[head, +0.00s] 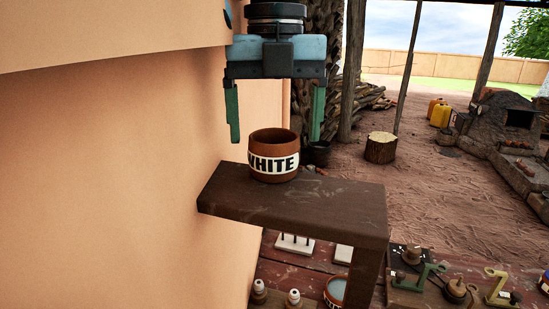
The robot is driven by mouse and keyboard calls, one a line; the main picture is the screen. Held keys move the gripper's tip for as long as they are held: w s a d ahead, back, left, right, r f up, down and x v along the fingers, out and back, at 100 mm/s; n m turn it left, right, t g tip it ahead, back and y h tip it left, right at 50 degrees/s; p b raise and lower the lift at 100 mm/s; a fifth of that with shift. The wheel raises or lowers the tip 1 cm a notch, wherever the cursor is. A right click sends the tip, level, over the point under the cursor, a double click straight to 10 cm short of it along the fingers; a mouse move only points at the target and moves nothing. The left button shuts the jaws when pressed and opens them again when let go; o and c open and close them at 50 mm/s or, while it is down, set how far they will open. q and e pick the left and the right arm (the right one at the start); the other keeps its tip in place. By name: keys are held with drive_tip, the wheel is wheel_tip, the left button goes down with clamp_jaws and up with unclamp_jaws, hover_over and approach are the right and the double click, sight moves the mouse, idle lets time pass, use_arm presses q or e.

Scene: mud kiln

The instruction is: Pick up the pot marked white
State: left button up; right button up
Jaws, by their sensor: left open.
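The pot marked white (274,172) is a small brown clay pot with a white band reading "WHITE" in black letters. It stands upright on a dark wooden shelf (335,210). My left gripper (274,135) points down above the pot. Its two green fingers are spread wide, one to each side of the pot, with their tips at about the height of its rim in the picture. The gripper is empty, and I see no contact with the pot. My right gripper is not in view.
A tan wall (110,170) stands close on the left. Below the shelf, a low table holds small bottles (293,299), another labelled pot (335,291) and metal stands (497,287). A log stump (381,148) and a kiln (505,115) stand farther back on open dirt floor.

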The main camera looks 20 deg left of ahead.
sight(274, 151)
use_arm(q)
drive_tip(key=shift+f, duration=2.15)
drive_tip(key=c, duration=1.2)
